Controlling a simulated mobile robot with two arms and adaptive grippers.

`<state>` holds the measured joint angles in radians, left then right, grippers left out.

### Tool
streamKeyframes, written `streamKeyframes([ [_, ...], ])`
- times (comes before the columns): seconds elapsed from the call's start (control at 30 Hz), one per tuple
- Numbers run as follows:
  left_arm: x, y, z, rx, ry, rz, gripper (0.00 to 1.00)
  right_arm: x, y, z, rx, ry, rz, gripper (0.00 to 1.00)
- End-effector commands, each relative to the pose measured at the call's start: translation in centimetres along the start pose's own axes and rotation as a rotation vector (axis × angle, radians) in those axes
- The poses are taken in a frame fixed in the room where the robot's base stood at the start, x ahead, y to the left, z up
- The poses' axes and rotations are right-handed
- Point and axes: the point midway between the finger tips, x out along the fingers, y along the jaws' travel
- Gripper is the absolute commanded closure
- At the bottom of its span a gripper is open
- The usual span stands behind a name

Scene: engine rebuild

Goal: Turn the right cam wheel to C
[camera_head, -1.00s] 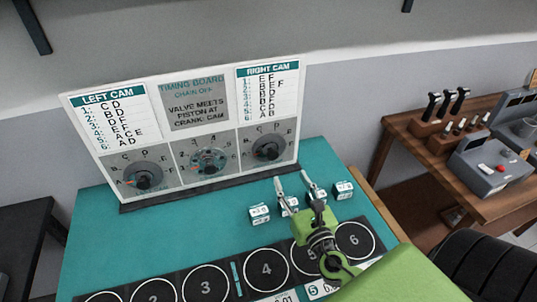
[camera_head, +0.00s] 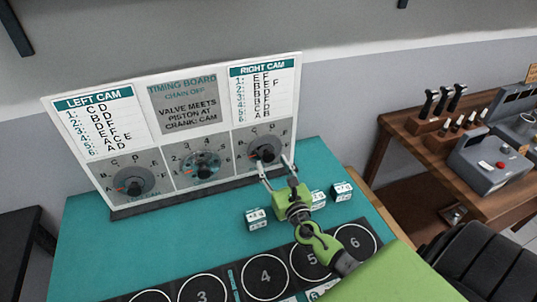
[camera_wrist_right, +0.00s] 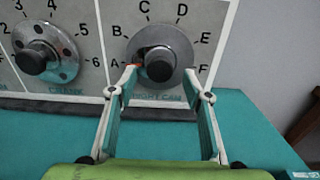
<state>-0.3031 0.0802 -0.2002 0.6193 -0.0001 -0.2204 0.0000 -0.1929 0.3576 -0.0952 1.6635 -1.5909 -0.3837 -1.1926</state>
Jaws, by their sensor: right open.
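The right cam wheel (camera_head: 277,143) is a grey disc with a black centre knob on the timing board (camera_head: 181,91). In the right wrist view the wheel (camera_wrist_right: 177,45) has letters A to F around it, and an orange mark at its left edge lies by A. My right gripper (camera_head: 275,168) is open just in front of the wheel's lower part. In the right wrist view its two fingers (camera_wrist_right: 160,84) stand left and right of the knob, which is between them and not gripped. Whether the fingertips touch the disc I cannot tell. My left gripper is out of view.
The crank wheel (camera_head: 200,166) and left cam wheel (camera_head: 133,182) are on the same board, left. Black numbered pads (camera_head: 265,277) line the front. A wooden bench (camera_head: 420,130) stands right.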

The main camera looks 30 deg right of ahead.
Motion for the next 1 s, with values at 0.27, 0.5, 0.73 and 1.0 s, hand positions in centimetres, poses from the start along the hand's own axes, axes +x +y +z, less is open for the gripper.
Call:
streamKeyframes([
  [0.27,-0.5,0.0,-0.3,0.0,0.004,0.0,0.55,3.8,0.0,0.0,-0.001,0.001,0.001,0.55],
  [0.5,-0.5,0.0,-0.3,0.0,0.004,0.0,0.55,4.5,0.0,-0.1,-0.001,0.001,0.001,0.55],
  [0.73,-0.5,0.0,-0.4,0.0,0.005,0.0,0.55,4.5,0.0,-0.1,-0.001,0.001,0.001,0.7],
  [1.0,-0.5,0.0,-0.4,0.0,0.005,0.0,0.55,4.4,0.0,-0.1,0.001,0.001,0.001,0.94],
])
